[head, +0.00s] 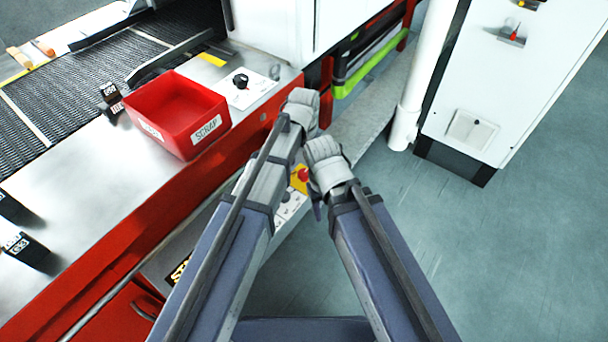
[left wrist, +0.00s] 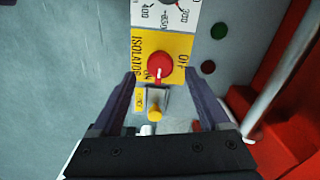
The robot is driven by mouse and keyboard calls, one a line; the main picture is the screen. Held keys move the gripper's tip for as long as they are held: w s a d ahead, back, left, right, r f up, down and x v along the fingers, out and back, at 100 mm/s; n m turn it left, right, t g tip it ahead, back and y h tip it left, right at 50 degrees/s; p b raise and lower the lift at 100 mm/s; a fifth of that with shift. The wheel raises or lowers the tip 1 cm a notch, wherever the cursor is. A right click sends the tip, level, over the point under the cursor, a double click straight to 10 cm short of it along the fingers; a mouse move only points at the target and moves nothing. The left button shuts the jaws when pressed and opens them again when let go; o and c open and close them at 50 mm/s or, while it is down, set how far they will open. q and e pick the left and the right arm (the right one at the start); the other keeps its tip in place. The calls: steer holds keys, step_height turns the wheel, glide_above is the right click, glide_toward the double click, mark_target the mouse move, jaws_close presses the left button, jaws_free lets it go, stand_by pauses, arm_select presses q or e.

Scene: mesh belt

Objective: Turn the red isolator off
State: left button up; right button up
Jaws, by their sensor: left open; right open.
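The red isolator knob (left wrist: 160,68) sits on a yellow plate (left wrist: 178,44) marked ISOLATOR, OFF and ON. Its white mark points down in the left wrist view, towards ON. My left gripper (left wrist: 162,78) is open, with one finger on each side of the knob and nothing held. I cannot tell whether a finger touches it. In the head view a red knob (head: 303,174), seemingly the isolator, shows between my arms. My left gripper (head: 303,108) is the higher one there, its fingers hidden. My right gripper (head: 325,160) is close beside it, its fingers mostly hidden.
A yellow-tipped toggle (left wrist: 155,113) is just below the knob, and a white dial plate (left wrist: 180,14) above. Green (left wrist: 219,31) and dark red (left wrist: 208,67) buttons are to the right. A red scrap bin (head: 178,112) stands on the machine. The floor (head: 450,240) at right is clear.

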mark_target(304, 173)
arm_select(q)
steer(key=shift+f+b, duration=1.45)
steer(key=shift+f, duration=0.5)
steer(key=shift+c, duration=0.3)
jaws_close()
